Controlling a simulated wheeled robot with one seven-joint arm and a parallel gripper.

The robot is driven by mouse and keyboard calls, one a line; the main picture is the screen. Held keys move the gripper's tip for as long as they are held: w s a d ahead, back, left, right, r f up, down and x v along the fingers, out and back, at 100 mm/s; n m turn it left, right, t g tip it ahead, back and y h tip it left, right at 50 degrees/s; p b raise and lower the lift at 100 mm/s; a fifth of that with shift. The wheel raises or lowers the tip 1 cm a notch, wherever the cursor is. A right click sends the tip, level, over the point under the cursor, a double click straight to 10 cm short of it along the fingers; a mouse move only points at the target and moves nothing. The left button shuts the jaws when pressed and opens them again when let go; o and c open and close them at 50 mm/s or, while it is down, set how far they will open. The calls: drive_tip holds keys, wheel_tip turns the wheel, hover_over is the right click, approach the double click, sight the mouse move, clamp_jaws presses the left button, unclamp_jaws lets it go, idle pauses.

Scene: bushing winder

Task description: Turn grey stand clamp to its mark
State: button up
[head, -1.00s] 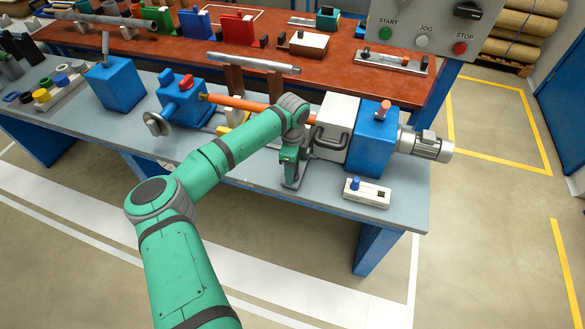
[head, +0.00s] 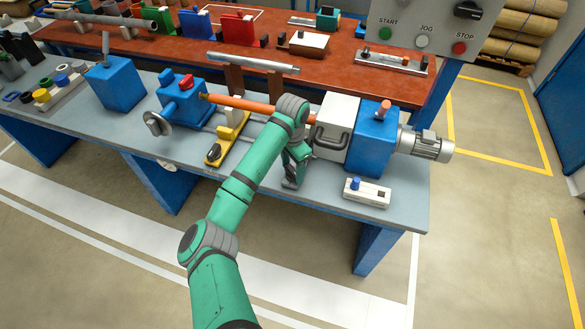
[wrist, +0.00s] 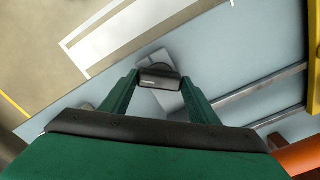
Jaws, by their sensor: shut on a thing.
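The grey stand (head: 291,184) is on the bench below the copper-orange bar, just left of the white box, mostly hidden by my arm. In the wrist view a dark grey clamp piece (wrist: 160,77) lies between my two green fingers, with a lighter grey plate (wrist: 168,98) behind it. My gripper (wrist: 158,82) is shut on this clamp piece. In the head view my gripper (head: 293,160) points down at the stand, and its fingertips are hard to make out. I cannot make out a mark for the clamp in either view.
The orange bar (head: 240,103) runs from the blue tailstock (head: 183,102) towards the white box (head: 336,125). A yellow-and-black stand (head: 214,153) is left of my arm. A white box with a blue knob (head: 366,192) sits at the bench's front right. Two rails run along the bench.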

sight(292, 171)
drive_tip(key=n, duration=0.4)
drive_tip(key=shift+n, duration=1.6)
drive_tip(key=o, duration=1)
drive_tip(key=shift+o, duration=0.2)
drive_tip(key=shift+r, duration=0.15)
wheel_tip(292, 171, up, 11)
drive_tip(key=shift+f, duration=0.2)
